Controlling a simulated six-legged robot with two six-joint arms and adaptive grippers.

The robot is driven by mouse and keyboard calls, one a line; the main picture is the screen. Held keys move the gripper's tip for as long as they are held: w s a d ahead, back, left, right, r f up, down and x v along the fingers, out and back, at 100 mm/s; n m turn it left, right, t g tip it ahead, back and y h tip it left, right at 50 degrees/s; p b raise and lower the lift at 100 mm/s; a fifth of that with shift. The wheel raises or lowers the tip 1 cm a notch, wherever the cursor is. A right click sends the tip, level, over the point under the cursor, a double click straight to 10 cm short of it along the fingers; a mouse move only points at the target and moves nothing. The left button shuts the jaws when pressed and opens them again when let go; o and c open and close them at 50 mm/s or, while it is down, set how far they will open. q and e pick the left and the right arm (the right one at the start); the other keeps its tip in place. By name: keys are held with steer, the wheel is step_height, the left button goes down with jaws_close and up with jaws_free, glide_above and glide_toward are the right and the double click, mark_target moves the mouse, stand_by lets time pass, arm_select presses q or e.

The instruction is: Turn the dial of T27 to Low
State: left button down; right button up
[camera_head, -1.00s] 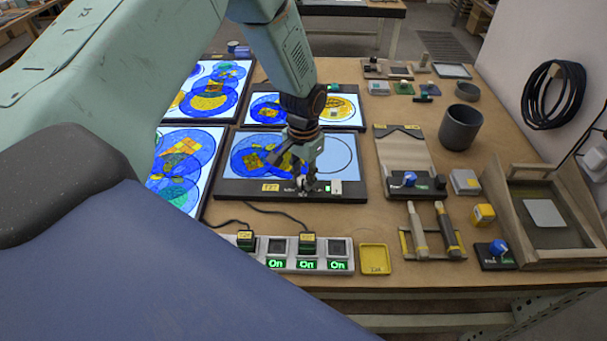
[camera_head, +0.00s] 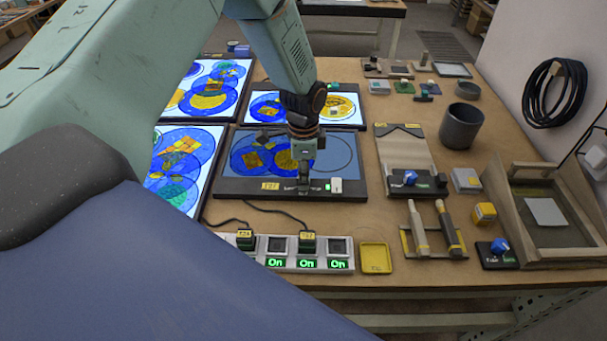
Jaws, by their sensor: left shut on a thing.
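The light panel T27 (camera_head: 352,180) lies on the table in the middle, with a yellow label (camera_head: 270,186) on its front edge. Its screen is lit dimly grey-blue and shows overlapping blue discs with yellow patches. My left gripper (camera_head: 304,185) points down at the panel's front edge and is shut on the dial there. The dial itself is hidden behind the fingers, and I cannot read its setting. A small white block (camera_head: 336,185) sits just right of the gripper. My right gripper is not in view.
A power strip (camera_head: 290,264) with green "On" lights and a yellow tray (camera_head: 375,258) lie in front. Other lit panels stand left and behind. A grey cup (camera_head: 460,126), two handled tools (camera_head: 448,230) and a wooden frame (camera_head: 545,215) are on the right.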

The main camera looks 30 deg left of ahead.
arm_select(q)
steer(key=shift+w+r+m, duration=0.15)
steer(key=shift+m, duration=0.45)
steer(key=c, duration=1.4)
jaws_free()
steer(key=o, duration=0.3)
steer(key=shift+o, duration=0.2)
step_height(320, 180, up, 12)
